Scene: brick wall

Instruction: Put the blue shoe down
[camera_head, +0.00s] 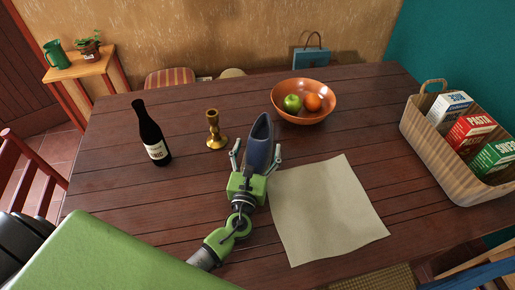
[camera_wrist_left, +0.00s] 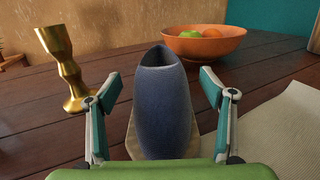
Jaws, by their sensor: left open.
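The blue shoe (camera_head: 259,141) stands on the wooden table (camera_head: 190,215) near its middle, to the left of the beige cloth. My left gripper (camera_head: 256,158) is open around it, one finger on each side. In the left wrist view the shoe (camera_wrist_left: 166,108) sits between the two spread fingers of my gripper (camera_wrist_left: 165,95), with gaps visible on both sides. A pale sole shows at its base. The near end of the shoe is partly hidden by my gripper. My right gripper is not in view.
A brass candlestick (camera_head: 214,130) and a dark bottle (camera_head: 151,134) stand to the left. An orange bowl (camera_head: 300,114) with fruit is behind. A beige cloth (camera_head: 328,212) lies to the right, and a basket (camera_head: 437,146) of boxes stands at the far right. The front left table is clear.

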